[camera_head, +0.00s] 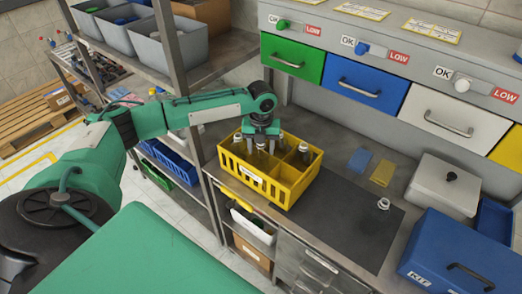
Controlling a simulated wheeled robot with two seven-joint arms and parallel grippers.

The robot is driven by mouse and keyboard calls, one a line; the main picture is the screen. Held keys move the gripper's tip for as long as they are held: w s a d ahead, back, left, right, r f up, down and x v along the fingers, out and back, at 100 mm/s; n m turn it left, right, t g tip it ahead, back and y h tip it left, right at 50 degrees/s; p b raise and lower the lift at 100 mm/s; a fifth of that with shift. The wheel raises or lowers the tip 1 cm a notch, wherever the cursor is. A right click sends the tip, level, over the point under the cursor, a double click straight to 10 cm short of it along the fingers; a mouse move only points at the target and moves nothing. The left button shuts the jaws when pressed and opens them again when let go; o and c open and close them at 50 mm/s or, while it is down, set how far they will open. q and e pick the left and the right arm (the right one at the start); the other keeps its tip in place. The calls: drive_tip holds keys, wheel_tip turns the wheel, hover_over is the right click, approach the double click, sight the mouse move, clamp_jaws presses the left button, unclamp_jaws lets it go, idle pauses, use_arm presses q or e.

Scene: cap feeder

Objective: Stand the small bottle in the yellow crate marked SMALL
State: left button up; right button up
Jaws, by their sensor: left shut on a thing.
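The yellow crate (285,190) stands on the counter, with compartments and a white label on its front that is too small to read. Several dark bottles with pale caps stand in it, one at its left (238,139) and one at its right (303,151). My left gripper (261,138) points down over the crate's middle. It is shut on a small bottle (260,147), which looks upright and within the crate's walls. The crate's wall and the fingers hide its lower part, so I cannot tell whether it touches the crate floor. My right gripper is not in view.
A small light-capped item (384,203) sits on the dark mat (345,222), right of the crate. Blue (359,160) and yellow (383,173) cards lie behind. A blue kit box (455,262) and a grey lidded box (442,188) stand at right. A shelf post rises left of the crate.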

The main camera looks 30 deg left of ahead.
use_arm(q)
wheel_tip(320, 180, down, 3)
drive_tip(key=shift+r, duration=0.1)
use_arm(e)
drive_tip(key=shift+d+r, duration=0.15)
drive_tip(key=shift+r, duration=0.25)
use_arm(q)
drive_tip(key=shift+f, duration=0.2)
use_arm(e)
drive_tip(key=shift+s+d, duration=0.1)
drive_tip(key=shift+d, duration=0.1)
use_arm(q)
drive_tip(key=o, duration=1.2)
drive_tip(key=shift+r, duration=0.1)
wheel_tip(320, 180, up, 12)
drive_tip(key=b, duration=0.3)
drive_tip(key=shift+r, duration=0.1)
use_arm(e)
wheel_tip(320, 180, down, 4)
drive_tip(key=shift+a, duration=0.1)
